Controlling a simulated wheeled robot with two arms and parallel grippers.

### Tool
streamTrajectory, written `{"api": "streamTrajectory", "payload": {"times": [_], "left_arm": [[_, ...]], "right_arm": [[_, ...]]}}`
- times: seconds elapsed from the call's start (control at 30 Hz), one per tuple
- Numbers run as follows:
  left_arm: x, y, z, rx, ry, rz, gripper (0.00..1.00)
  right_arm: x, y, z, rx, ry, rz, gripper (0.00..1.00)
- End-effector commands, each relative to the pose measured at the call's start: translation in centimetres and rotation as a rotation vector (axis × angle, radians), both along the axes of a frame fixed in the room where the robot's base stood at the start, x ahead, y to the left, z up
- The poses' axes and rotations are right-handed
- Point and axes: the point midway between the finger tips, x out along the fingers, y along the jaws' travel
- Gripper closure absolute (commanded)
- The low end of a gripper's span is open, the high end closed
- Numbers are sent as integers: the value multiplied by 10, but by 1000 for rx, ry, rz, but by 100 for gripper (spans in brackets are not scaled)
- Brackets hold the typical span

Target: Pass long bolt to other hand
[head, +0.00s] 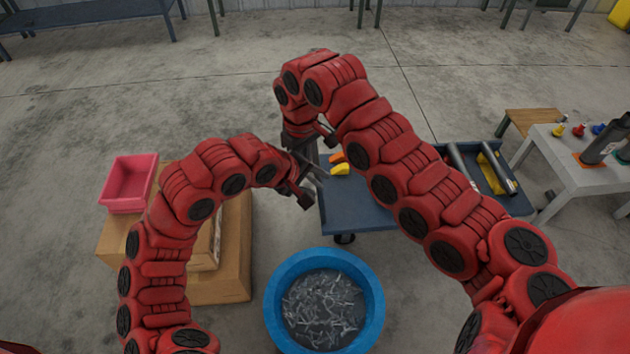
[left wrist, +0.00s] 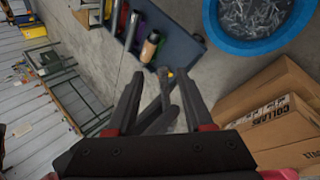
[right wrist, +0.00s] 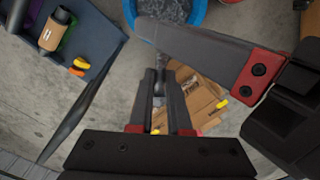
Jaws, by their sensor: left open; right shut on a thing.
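The long bolt is a small grey piece (right wrist: 158,86) between the fingertips of my right gripper (right wrist: 160,78), which is shut on it. My left gripper (head: 314,174) is open in the head view, close below the right gripper. In the left wrist view, the left fingers (left wrist: 160,82) are spread apart, with dark right-gripper parts and a grey piece between them. A left finger crosses the right wrist view (right wrist: 205,52) close to the bolt. I cannot tell whether the left fingers touch the bolt.
A blue tub (head: 375,295) of grey bolts stands on the floor at the front. A blue cart (head: 355,213) stands behind the grippers. A pink bin (head: 128,184) sits on cardboard boxes (head: 235,250) at left. A grey table (head: 570,168) with bottles stands at right.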

Motion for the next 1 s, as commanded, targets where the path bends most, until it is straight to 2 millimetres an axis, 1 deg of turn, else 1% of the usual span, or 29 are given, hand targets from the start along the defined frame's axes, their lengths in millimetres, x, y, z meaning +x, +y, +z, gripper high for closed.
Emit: {"api": "streamTrajectory", "payload": {"times": [0.03, 0.17, 0.2, 0.27, 0.3, 0.33, 0.57, 0.6, 0.67, 0.7, 0.8, 1.0], "left_arm": [[0, 0, 0, 0, 0, 0, 48], [0, 0, 0, 0, 0, 0, 72], [0, 0, 0, 0, 0, 0, 79], [0, 0, 0, 0, 0, 0, 90], [0, 0, 0, 0, 0, 0, 97], [0, 0, 0, -1, -1, 0, 100], [0, -1, 1, -3, -3, -1, 100], [0, -1, 2, -4, -3, -1, 100], [0, -1, 2, -5, -3, -1, 100], [0, -1, 2, -4, -3, -1, 100], [0, -1, 1, -3, -2, -1, 100], [0, 0, 1, -2, -1, 0, 100]], "right_arm": [[0, 0, 0, 0, 0, 0, 100], [0, 0, 0, 0, 0, 0, 100], [0, 0, 0, 0, 0, 0, 100], [0, 0, 0, 0, 0, 0, 100], [0, 0, 0, 0, 0, 0, 100], [0, 0, 0, 0, 0, 0, 100], [-1, 1, 0, 1, 2, 2, 100], [-1, 1, 0, 2, 3, 2, 82], [-1, 1, 0, 2, 3, 2, 71], [-1, 1, 0, 2, 3, 2, 64], [-1, 1, 0, 1, 2, 2, 49], [0, 0, 0, 1, 1, 1, 49]]}}
